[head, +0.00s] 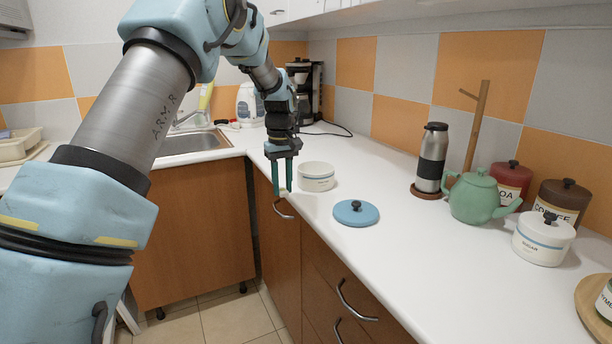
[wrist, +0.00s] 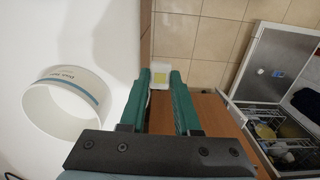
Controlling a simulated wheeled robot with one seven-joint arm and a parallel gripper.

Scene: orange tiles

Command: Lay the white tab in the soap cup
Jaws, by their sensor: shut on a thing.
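The white tab (wrist: 160,68), with a yellowish patch on its face, is held between the green fingertips of my gripper (wrist: 158,80). In the head view my gripper (head: 282,190) points down at the counter's front edge, just left of the soap cup. The soap cup (head: 316,178) is a white round cup with a thin blue band. It stands upright and open on the counter. In the wrist view the cup (wrist: 92,88) is left of my fingers and apart from them. The tab is barely visible in the head view.
A blue lid with a dark knob (head: 356,213) lies right of the cup. A green teapot (head: 478,198), a flask (head: 432,160) and canisters stand farther right. An open dishwasher with a rack (wrist: 285,140) shows below, beyond the counter edge. The counter (head: 400,255) in front is clear.

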